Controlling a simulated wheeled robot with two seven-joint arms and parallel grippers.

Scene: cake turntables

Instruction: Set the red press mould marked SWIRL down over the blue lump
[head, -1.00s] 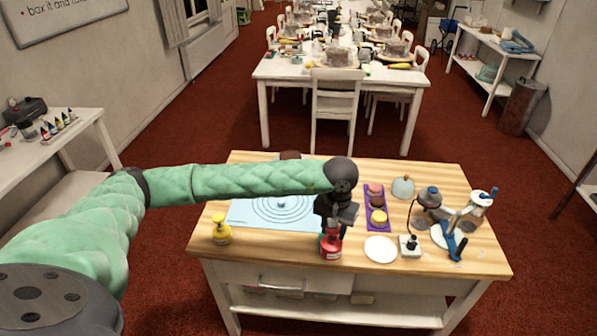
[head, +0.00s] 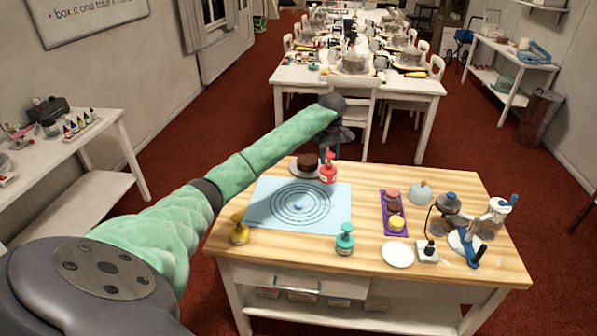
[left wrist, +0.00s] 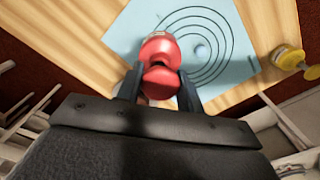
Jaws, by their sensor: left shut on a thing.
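The red press mould (head: 328,172) is held upright in my left gripper (head: 328,157), near the back edge of the blue mat. In the left wrist view the red mould (left wrist: 160,52) sits between both fingers (left wrist: 159,86); its marking cannot be read. The small blue lump (head: 298,206) lies at the middle of the rings on the light blue mat (head: 262,222). The lump also shows in the left wrist view (left wrist: 201,50), just right of the mould. The mould is apart from the lump, behind it and to its right. My right gripper is not in view.
A yellow press (head: 239,231) and a teal press (head: 344,240) stand at the mat's front corners. A brown cake (head: 307,162) on a plate stands at the back, close to the red mould. A purple tray (head: 404,232) and white plate (head: 397,255) are to the right.

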